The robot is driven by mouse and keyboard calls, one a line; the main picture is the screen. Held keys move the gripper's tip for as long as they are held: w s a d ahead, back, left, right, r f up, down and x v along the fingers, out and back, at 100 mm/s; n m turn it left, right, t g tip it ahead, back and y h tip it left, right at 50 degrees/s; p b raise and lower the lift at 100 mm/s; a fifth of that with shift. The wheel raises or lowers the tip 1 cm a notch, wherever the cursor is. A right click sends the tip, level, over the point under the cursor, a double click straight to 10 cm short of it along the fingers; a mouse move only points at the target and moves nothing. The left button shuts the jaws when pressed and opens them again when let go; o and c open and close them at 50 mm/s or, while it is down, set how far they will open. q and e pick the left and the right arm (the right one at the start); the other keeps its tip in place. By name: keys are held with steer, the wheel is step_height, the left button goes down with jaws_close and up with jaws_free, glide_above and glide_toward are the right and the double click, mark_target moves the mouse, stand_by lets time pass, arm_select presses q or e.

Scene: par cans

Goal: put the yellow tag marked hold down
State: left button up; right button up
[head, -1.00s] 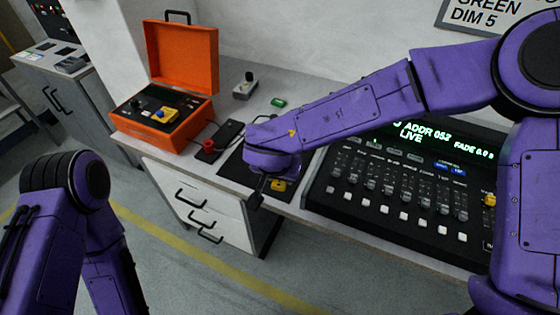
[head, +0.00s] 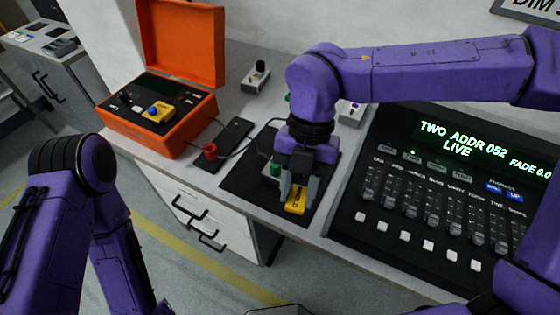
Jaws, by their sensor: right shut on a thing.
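The yellow tag (head: 296,204) is between the fingers of my right gripper (head: 298,192), at the front part of a black mat (head: 252,190) on the bench. Dark marks show on the tag, but I cannot read the whole word. My right gripper points down and is shut on the tag. I cannot tell whether the tag touches the mat or is just above it.
An open orange case (head: 150,140) with a yellow block inside stands at the left. A black plate with a red knob (head: 210,151) lies beside the mat. A green-topped piece (head: 273,169) is close by the right gripper. A fader console (head: 430,190) stands at the right.

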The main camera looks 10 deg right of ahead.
steer(key=shift+r+m+y, duration=0.25)
steer(key=shift+m+y, duration=0.15)
steer(key=shift+m, duration=0.6)
steer(key=w+d+f+p, duration=0.1)
steer(key=w+d+f, duration=0.1)
steer(key=w, duration=0.1)
steer(key=w+d+f+p, duration=0.1)
steer(key=w+f, duration=0.2)
steer(key=w, duration=0.1)
steer(key=w+d+f+p, duration=0.1)
steer(key=w+d+f, duration=0.1)
steer(key=w+f, duration=0.1)
steer(key=shift+w+d+f, duration=0.15)
steer(key=shift+w+d, duration=0.2)
steer(key=shift+w, duration=0.15)
steer(key=shift+w+d+f, duration=0.15)
steer(key=shift+w+f, duration=0.05)
steer(key=shift+f, duration=0.1)
steer(key=f, duration=0.3)
steer(key=shift+w+d+f+p, duration=0.2)
steer(key=shift+w+f+p, duration=0.1)
steer(key=shift+p, duration=0.05)
steer(key=shift+w+f, duration=0.1)
steer(key=shift+f, duration=0.15)
arm_select(q)
steer(key=r, duration=0.1)
steer(key=w+r, duration=0.1)
steer(key=r, duration=0.1)
steer(key=shift+d+r, duration=0.1)
steer(key=shift+r, duration=0.1)
